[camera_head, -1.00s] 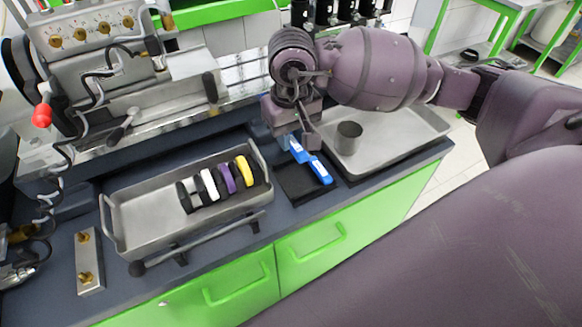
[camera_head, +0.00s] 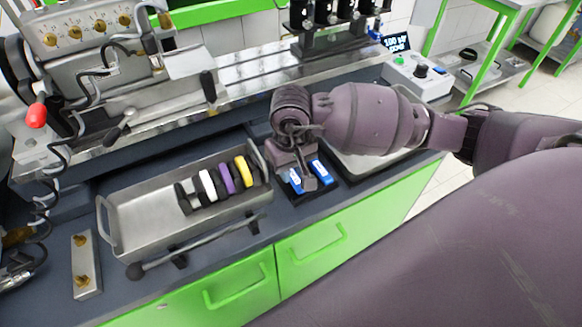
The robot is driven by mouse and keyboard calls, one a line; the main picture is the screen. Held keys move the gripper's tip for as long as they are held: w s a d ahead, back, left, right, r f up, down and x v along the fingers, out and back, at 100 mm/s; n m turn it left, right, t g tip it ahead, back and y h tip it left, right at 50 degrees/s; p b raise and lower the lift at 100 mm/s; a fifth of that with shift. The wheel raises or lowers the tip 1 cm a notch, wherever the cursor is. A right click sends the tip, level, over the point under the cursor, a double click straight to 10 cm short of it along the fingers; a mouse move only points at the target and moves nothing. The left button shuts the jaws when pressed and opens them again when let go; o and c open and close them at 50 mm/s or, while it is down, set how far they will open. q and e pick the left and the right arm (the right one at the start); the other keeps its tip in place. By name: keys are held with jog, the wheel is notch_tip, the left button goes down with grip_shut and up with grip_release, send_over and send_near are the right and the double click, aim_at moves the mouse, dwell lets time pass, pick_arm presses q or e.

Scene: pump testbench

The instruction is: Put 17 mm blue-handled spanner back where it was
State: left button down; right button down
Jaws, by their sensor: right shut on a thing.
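My right gripper (camera_head: 303,187) points down over the black mat (camera_head: 289,201) between the two trays, shut on a blue-handled spanner (camera_head: 295,181). The held spanner shows mostly as a blue handle at the left of the fingers; the jaws hide the rest. I cannot tell whether it touches the mat. A second blue-handled tool (camera_head: 321,171) lies on the mat just right of the fingers. Size markings are too small to read. My left gripper is not in view.
A metal tray (camera_head: 120,237) with black, white, purple and yellow-marked pieces (camera_head: 220,182) stands left of the mat. Another metal tray (camera_head: 385,166) lies to the right, partly behind my arm. A bar (camera_head: 200,245) runs along the bench front above green drawers (camera_head: 235,290).

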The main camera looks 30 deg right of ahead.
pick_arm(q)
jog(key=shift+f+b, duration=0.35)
pick_arm(e)
jog(key=shift+f, duration=0.4)
jog(key=shift+f, duration=0.1)
jog(key=c, duration=0.9)
grip_release()
jog(key=shift+c, duration=0.2)
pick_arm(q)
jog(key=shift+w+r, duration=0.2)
pick_arm(e)
jog(key=shift+r+p, duration=0.3)
jog(key=shift+r, duration=0.15)
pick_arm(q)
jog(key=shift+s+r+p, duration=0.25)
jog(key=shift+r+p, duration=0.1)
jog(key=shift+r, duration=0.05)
pick_arm(e)
notch_tip(320, 180, up, 12)
